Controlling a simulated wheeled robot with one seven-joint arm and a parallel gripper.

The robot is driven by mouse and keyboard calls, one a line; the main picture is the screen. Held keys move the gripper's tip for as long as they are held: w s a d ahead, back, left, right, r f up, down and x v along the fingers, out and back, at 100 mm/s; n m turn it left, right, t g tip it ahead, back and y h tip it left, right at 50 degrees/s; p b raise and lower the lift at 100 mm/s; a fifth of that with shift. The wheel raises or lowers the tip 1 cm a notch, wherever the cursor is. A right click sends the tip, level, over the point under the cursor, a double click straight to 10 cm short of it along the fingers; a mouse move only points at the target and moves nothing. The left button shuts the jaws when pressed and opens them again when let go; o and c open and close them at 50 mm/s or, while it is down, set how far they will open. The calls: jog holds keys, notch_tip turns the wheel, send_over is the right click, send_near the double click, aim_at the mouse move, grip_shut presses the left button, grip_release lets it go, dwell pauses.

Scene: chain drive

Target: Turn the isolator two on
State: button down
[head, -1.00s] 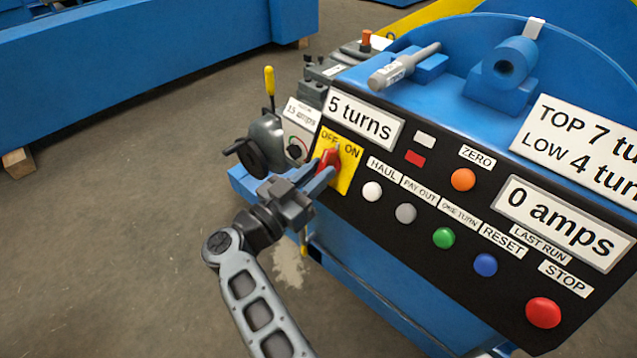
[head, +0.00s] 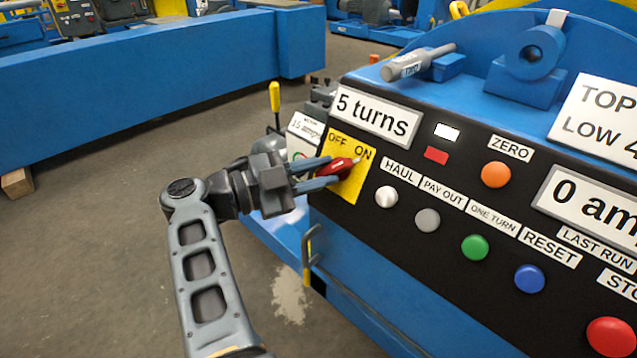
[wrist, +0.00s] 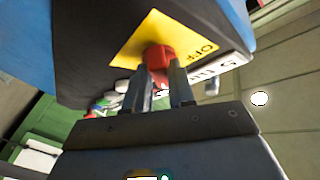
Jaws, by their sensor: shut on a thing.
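The isolator is a red rotary handle (head: 338,167) on a yellow plate (head: 350,187) marked OFF and ON, at the left end of the black control panel. Its pale-tipped end points right, to the ON side. My gripper (head: 332,172) comes from the left, with its two fingers on either side of the handle and shut on it. In the wrist view, the red handle (wrist: 158,57) sits between the fingertips (wrist: 163,80), in front of the yellow plate (wrist: 140,42). The fingers hide part of the handle. I see no number two on the plate.
Right of the plate are a white button (head: 386,197), a grey button (head: 427,220), a green button (head: 474,247) and a blue button (head: 529,278). A red STOP button (head: 611,337) is lower right. A yellow-handled lever (head: 275,98) stands behind. Floor at left is clear.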

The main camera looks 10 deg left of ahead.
jog(key=shift+m, duration=0.3)
jog(key=c, duration=1)
grip_release()
jog(key=shift+c, duration=0.2)
jog(key=v, duration=0.8)
jog(key=shift+w+r, duration=0.1)
jog(key=shift+r, duration=0.05)
